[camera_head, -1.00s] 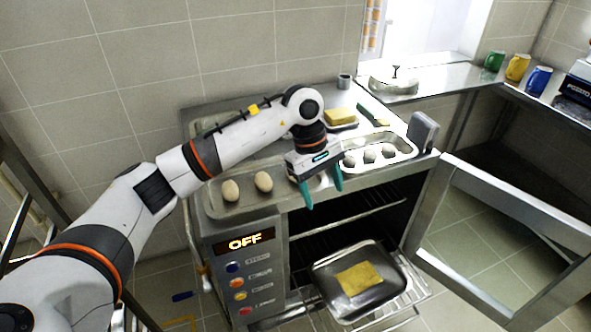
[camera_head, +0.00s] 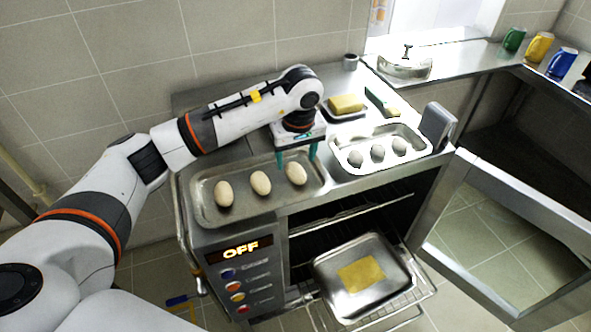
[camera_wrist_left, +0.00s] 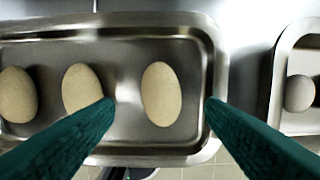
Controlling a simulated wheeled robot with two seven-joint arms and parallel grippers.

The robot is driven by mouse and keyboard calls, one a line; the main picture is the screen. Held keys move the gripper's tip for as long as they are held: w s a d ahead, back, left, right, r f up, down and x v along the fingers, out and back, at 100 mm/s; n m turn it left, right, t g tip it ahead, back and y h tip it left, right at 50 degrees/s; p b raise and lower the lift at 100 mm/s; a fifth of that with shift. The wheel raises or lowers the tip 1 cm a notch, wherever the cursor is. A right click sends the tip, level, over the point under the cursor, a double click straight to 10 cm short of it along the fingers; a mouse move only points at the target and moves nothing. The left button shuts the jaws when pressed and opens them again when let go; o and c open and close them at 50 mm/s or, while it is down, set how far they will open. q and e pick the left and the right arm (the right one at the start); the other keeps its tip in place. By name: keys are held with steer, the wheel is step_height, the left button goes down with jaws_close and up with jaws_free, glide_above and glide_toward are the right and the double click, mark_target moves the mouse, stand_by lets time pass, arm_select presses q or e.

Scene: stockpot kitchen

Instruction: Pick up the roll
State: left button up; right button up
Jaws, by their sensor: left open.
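Several pale oval rolls lie in a row in the metal tray (camera_head: 208,215) on top of the oven. The rightmost roll (camera_head: 295,174) also shows in the left wrist view (camera_wrist_left: 161,93), between my two green fingers. The middle roll (camera_head: 260,183) and the left roll (camera_head: 224,194) lie beside it. My left gripper (camera_head: 297,160) is open and empty, over the right part of this tray. In the left wrist view, my left gripper (camera_wrist_left: 158,108) has one finger on each side of the rightmost roll, apart from it. My right gripper is not in view.
A second tray (camera_head: 372,167) with several smaller grey round pieces stands to the right. Behind are a yellow block on a dish (camera_head: 346,104) and a grey upright object (camera_head: 437,126). The oven door (camera_head: 500,185) hangs open, and a pan (camera_head: 325,268) with a yellow sheet sits below.

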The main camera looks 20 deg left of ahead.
mark_target(296, 169)
arm_select(q)
step_height(296, 169, down, 4)
steer(key=shift+w+a+f+p, duration=0.1)
steer(key=shift+w+f+p, duration=0.1)
steer(key=shift+p, duration=0.55)
steer(key=shift+f, duration=0.15)
steer(key=c, duration=1.1)
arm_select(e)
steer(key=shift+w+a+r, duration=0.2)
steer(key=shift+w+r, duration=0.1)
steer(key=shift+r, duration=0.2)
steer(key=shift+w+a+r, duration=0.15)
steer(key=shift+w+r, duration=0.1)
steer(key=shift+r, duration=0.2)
